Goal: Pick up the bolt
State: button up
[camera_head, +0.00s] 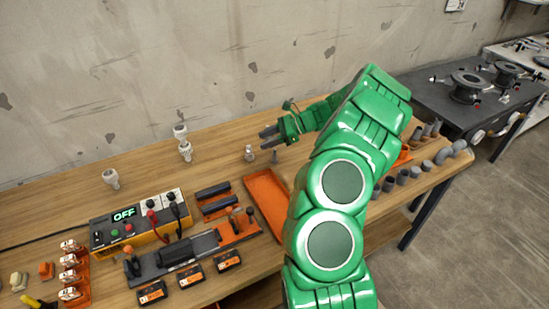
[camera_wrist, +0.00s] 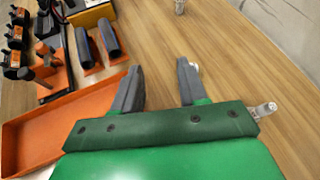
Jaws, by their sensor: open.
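My gripper (camera_head: 268,138) is open and points left above the wooden bench. No object shows between its two fingers in the wrist view (camera_wrist: 158,85). In the wrist view, a silver piece (camera_wrist: 265,108) shows beside the gripper's right side, and another light bit (camera_wrist: 195,66) is partly hidden by the right finger. I cannot tell which of these is the bolt.
An orange tray (camera_head: 267,196) lies near the gripper; it also fills the left of the wrist view (camera_wrist: 30,132). A control box reading OFF (camera_head: 125,226) and tools crowd the left front. Silver fittings (camera_head: 184,150) stand farther left. The bench near the wall is mostly clear.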

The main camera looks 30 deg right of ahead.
aim_at(275, 155)
jog(key=d+f+m, duration=0.1)
jog(key=d+f, duration=0.1)
jog(key=d, duration=0.1)
jog(key=d+f+m+t, duration=0.1)
jog(key=d+f, duration=0.1)
jog(key=d+f+m, duration=0.1)
jog(key=d+f, duration=0.1)
jog(key=d, duration=0.1)
jog(key=shift+s+d+f+t+h, duration=0.2)
jog(key=shift+d+f+t+h, duration=0.15)
jog(key=shift+f+t+h, duration=0.05)
jog(key=shift+f+m, duration=0.15)
jog(key=shift+m, duration=0.15)
jog(key=shift+a+r+x, duration=0.15)
jog(key=shift+x, duration=1.8)
jog(key=shift+a+r+x, duration=0.1)
jog(key=shift+a+x, duration=0.05)
jog(key=shift+x, duration=1.75)
jog(key=shift+s, duration=0.2)
grip_shut()
